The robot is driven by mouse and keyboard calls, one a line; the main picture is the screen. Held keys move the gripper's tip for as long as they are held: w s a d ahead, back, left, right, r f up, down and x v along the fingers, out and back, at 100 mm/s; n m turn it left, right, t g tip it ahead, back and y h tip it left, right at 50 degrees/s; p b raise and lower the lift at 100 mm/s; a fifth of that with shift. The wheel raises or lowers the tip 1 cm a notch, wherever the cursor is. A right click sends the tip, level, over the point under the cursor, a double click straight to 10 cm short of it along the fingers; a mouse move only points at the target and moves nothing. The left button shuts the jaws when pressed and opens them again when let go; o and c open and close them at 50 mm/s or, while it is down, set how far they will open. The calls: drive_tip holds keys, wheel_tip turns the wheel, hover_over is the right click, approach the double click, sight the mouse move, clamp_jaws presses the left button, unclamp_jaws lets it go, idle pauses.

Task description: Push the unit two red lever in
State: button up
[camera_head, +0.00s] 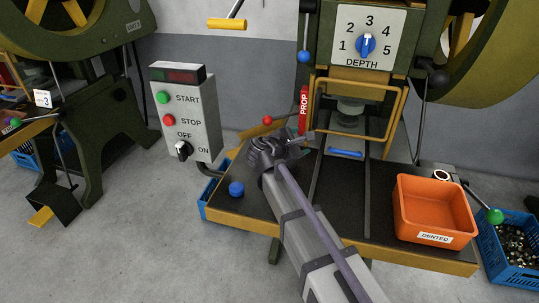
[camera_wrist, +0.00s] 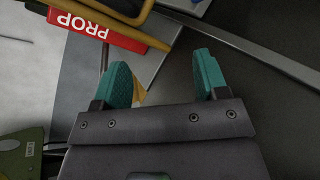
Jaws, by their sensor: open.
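A lever with a red ball knob (camera_head: 267,120) sticks out to the left beside the red PROP block (camera_head: 303,110) on the press in the middle of the head view. My gripper (camera_head: 308,138) is over the press table, just below and to the right of the red knob and apart from it. In the wrist view, my gripper's (camera_wrist: 163,75) two teal fingers are spread with nothing held between them. The PROP block (camera_wrist: 95,28) shows beyond the left finger. The red knob cannot be made out there. I cannot read which unit number this press carries.
A control box (camera_head: 185,115) with START and STOP buttons stands left of the press. A blue cap (camera_head: 236,188) sits on the table's left part. An orange DENTED bin (camera_head: 434,209) stands at right. A yellow guard frame (camera_head: 358,84) and a blue-knobbed lever (camera_head: 304,57) are close by.

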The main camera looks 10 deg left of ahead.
sight(265, 123)
drive_tip(key=a+n+t+b, duration=0.1)
drive_tip(key=a+n, duration=0.2)
drive_tip(key=a, duration=0.2)
drive_tip(key=a+f+n+t+y+b, duration=0.1)
drive_tip(key=a+n+t, duration=0.1)
drive_tip(key=a, duration=0.3)
drive_tip(key=w+a+n+t+y+b, duration=0.1)
drive_tip(key=a+n+t, duration=0.1)
drive_tip(key=a, duration=0.3)
drive_tip(key=shift+w+f+n, duration=0.1)
drive_tip(key=shift+f+n, duration=0.05)
drive_tip(key=shift+n, duration=0.65)
drive_tip(key=shift+r+y, duration=0.25)
drive_tip(key=shift+y, duration=0.05)
drive_tip(key=x, duration=1.1)
drive_tip(key=shift+d+r, duration=0.15)
drive_tip(key=shift+d, duration=0.05)
